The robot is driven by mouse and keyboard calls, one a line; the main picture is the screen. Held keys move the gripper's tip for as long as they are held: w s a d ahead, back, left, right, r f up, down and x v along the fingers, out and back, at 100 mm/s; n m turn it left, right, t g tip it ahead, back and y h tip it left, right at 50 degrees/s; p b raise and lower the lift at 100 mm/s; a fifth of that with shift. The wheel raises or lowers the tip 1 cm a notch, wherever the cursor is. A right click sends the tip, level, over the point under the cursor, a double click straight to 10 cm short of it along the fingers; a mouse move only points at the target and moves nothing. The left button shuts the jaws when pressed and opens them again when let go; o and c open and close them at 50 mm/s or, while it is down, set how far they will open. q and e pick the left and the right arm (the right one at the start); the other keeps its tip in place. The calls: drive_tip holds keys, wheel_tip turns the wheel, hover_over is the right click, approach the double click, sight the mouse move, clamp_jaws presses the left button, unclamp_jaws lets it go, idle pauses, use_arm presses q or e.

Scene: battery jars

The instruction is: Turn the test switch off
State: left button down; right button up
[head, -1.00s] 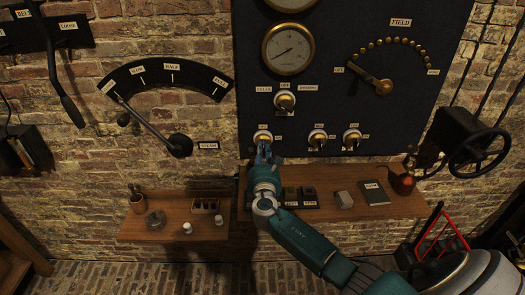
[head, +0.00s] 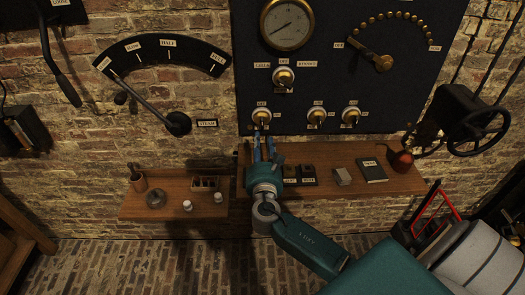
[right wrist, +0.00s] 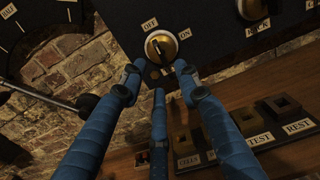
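A brass-ringed switch knob (head: 261,117) is the leftmost of the lower row on the dark panel. In the right wrist view this knob (right wrist: 160,47) has OFF at its upper left and ON at its right. Any name plate under it is not readable, so I cannot tell from lettering that it is the test switch. My left gripper is not in view.
Two similar knobs (head: 317,116) (head: 350,116) sit to the right, and another (head: 284,78) above. Below is a wooden shelf (head: 325,190) with dark blocks labelled TEST and REST (right wrist: 270,138), and a book (head: 371,170). A long lever (head: 150,107) stands left.

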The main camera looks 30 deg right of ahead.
drive_tip(key=shift+v, duration=1.65)
